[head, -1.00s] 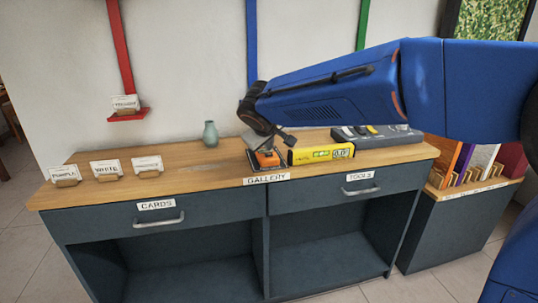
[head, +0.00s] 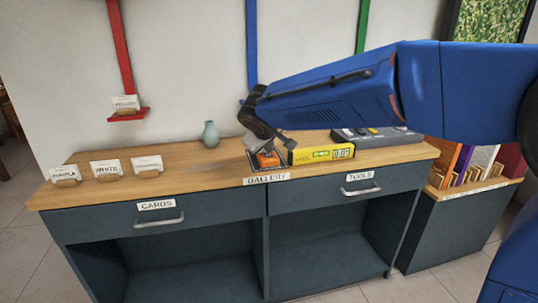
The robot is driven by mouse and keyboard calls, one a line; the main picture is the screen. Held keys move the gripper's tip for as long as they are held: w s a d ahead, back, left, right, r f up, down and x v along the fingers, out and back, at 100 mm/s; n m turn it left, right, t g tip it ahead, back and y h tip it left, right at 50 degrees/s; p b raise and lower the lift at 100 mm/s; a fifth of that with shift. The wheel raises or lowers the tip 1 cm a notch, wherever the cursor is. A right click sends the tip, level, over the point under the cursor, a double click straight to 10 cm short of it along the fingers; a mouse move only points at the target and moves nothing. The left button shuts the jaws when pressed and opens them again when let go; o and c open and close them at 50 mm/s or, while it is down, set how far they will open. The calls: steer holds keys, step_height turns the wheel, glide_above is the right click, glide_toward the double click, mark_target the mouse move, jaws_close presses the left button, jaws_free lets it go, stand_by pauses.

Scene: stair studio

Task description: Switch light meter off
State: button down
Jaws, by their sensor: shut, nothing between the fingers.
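A small orange device (head: 267,159), which may be the light meter, sits in a dark tray (head: 250,160) on the wooden counter, above the GALLERY label. My gripper (head: 275,143) is right over it at the end of my blue arm and hides its upper part. The fingers look closed and hold nothing. I cannot tell whether they touch the device. Its switch and any display are too small or hidden to read.
A yellow level (head: 322,153) lies just right of the tray. Behind it is a grey box with knobs (head: 385,134). A green vase (head: 210,134) stands to the left. Card holders (head: 107,169) line the counter's left end. The counter's left middle is clear.

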steer(key=shift+f, duration=0.15)
stand_by(0.4)
steer(key=shift+r, duration=0.6)
step_height(320, 180, up, 6)
stand_by(0.7)
